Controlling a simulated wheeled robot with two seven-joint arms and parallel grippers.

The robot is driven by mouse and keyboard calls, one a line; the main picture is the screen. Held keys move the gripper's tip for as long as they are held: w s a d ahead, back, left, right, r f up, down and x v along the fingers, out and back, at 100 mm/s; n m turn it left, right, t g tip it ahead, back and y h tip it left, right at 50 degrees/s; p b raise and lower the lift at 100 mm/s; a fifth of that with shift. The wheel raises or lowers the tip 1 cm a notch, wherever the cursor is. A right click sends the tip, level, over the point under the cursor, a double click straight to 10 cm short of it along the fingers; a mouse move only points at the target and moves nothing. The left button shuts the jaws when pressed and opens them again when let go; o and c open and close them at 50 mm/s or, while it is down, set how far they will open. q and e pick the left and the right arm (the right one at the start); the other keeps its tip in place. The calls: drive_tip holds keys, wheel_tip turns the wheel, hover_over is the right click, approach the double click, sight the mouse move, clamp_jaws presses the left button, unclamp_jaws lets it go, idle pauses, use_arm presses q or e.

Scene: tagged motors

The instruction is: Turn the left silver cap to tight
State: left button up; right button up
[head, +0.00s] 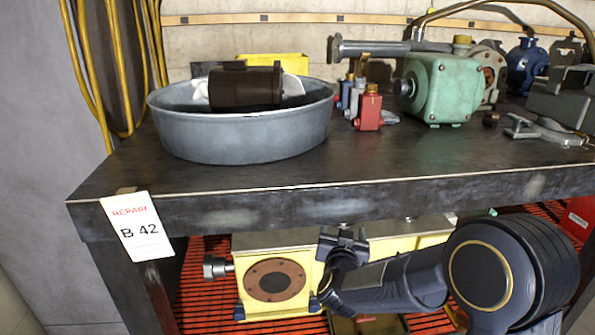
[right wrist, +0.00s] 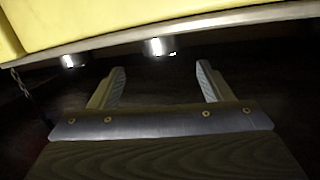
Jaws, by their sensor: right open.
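In the right wrist view two silver caps show below the edge of a yellow body (right wrist: 130,18). The left silver cap (right wrist: 73,61) lies outside my left-hand finger in that picture. The other silver cap (right wrist: 158,46) is ahead of the gap between the fingertips. My right gripper (right wrist: 160,68) is open and empty, touching neither cap as far as I can see. In the head view my right gripper (head: 343,240) is in front of yellow machines (head: 250,303) below the bench top. I cannot make out the caps there. My left gripper is not in view.
The dark bench top (head: 400,160) hangs over the lower area, with a repair tag (head: 139,228) on its front edge. On it stand a grey tub (head: 240,138) holding a brown motor (head: 243,88), a green motor (head: 437,88) and small red, blue and grey parts.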

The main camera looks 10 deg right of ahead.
drive_tip(key=s+d+r+n+g+y, duration=0.1)
drive_tip(key=s+r+g+y, duration=0.1)
drive_tip(key=s+y, duration=0.35)
drive_tip(key=s+d+r+g+y, duration=0.1)
drive_tip(key=s+r+g+y, duration=0.1)
drive_tip(key=s, duration=0.6)
drive_tip(key=s+d+f+n+g, duration=0.1)
drive_tip(key=s+f+g, duration=0.2)
drive_tip(key=s, duration=0.8)
drive_tip(key=s+f+n+g, duration=0.1)
drive_tip(key=s+f+g, duration=0.2)
drive_tip(key=s, duration=0.9)
wheel_tip(320, 180, up, 33)
drive_tip(key=p, duration=3.3)
drive_tip(key=shift+d+f+y, duration=0.1)
drive_tip(key=shift+y, duration=0.15)
